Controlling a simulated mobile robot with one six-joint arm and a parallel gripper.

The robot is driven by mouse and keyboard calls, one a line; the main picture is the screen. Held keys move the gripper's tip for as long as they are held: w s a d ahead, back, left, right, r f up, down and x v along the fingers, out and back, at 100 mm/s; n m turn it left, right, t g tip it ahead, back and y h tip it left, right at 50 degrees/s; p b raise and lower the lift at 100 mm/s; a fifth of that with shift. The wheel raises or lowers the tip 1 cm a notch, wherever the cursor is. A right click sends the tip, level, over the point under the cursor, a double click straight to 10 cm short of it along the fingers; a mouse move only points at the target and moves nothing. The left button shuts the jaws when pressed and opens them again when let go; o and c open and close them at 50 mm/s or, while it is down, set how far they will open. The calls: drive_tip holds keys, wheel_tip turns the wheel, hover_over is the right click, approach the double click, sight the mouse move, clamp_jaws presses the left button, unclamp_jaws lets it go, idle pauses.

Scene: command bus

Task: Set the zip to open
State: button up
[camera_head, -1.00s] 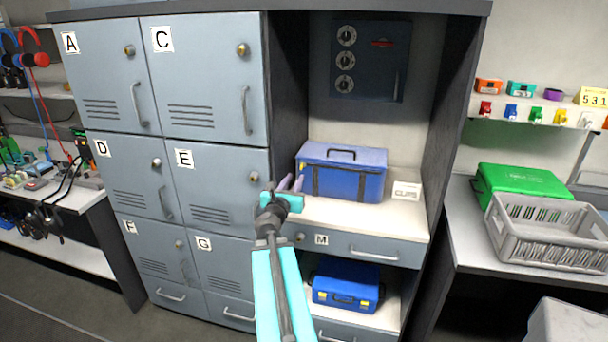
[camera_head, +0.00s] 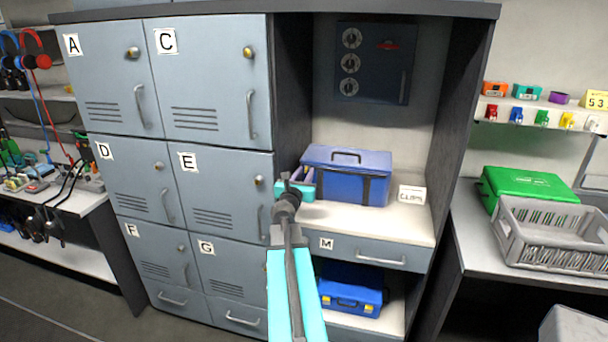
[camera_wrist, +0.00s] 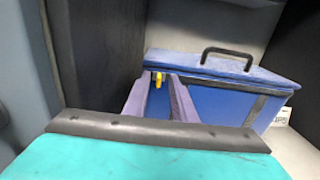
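A blue soft case (camera_head: 345,178) with a black handle on its lid and dark straps stands on the white shelf in the open bay. In the wrist view the case (camera_wrist: 222,98) shows a small yellow tab (camera_wrist: 158,78) at its left end, just under the lid edge; it looks like the zip pull. My gripper (camera_wrist: 158,88) has its two purple fingers apart, with the yellow tab seen in the gap between them. I cannot tell whether they touch it. In the head view my gripper (camera_head: 300,175) is at the case's left end and hides the tab.
A dark partition (camera_head: 305,90) rises close to the left of my gripper. A white card reading CLIPS (camera_head: 411,195) stands right of the case. Drawer M (camera_head: 370,250) is below, with a blue toolbox (camera_head: 350,290) under it. Lockers fill the left.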

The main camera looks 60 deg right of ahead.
drive_tip(key=shift+d, duration=0.2)
drive_tip(key=shift+c, duration=0.4)
clamp_jaws()
idle(0.9)
